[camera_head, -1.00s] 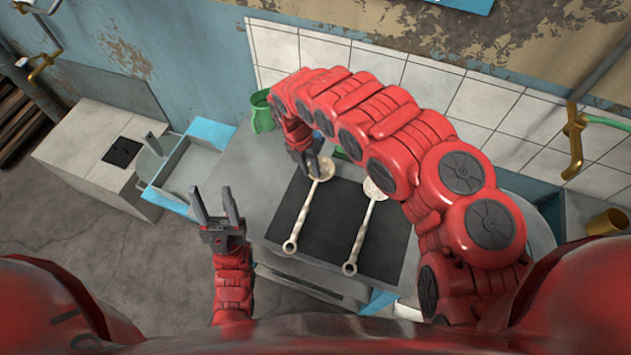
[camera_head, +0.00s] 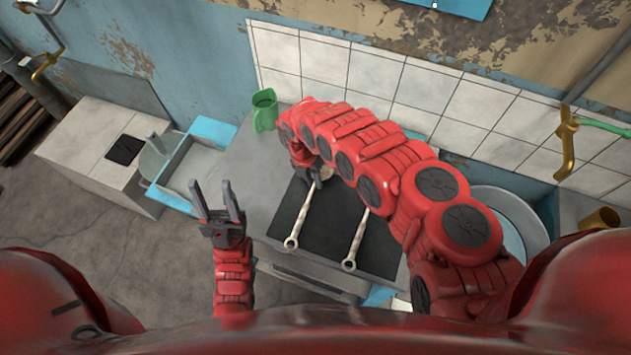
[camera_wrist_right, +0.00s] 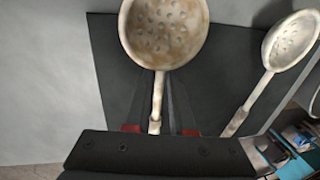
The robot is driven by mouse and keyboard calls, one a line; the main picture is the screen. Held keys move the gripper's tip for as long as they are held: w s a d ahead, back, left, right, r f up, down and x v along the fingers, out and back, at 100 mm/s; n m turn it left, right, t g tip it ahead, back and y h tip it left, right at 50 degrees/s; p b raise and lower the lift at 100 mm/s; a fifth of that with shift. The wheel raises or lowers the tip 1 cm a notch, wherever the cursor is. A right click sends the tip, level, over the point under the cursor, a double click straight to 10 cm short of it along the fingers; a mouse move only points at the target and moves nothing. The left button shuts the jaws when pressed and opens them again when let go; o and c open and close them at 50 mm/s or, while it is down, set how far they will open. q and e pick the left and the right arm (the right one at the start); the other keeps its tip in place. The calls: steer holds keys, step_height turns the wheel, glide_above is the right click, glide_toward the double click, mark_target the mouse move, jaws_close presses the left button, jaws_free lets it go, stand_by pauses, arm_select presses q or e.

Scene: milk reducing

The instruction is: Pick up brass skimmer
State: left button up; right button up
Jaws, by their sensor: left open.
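Two long-handled skimmers lie on a black mat. The left, more tan and brassy skimmer (camera_head: 301,220) has its bowl partly hidden by my right gripper (camera_head: 317,178) in the head view. The right wrist view shows this skimmer's perforated round bowl (camera_wrist_right: 163,30) ahead, with its handle running back between my right fingers (camera_wrist_right: 157,108). Those fingers look open, one on each side of the handle; contact cannot be told. The second, greyer skimmer (camera_head: 357,240) lies to the right, its bowl hidden by my right arm in the head view. My left gripper (camera_head: 216,205) is open and empty, left of the counter.
The black mat (camera_head: 322,238) covers part of a grey counter (camera_head: 235,165). A large metal basin (camera_head: 512,215) is at the right. A tiled wall (camera_head: 380,72) bounds the back.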

jaws_close()
steer(key=shift+r, duration=0.1)
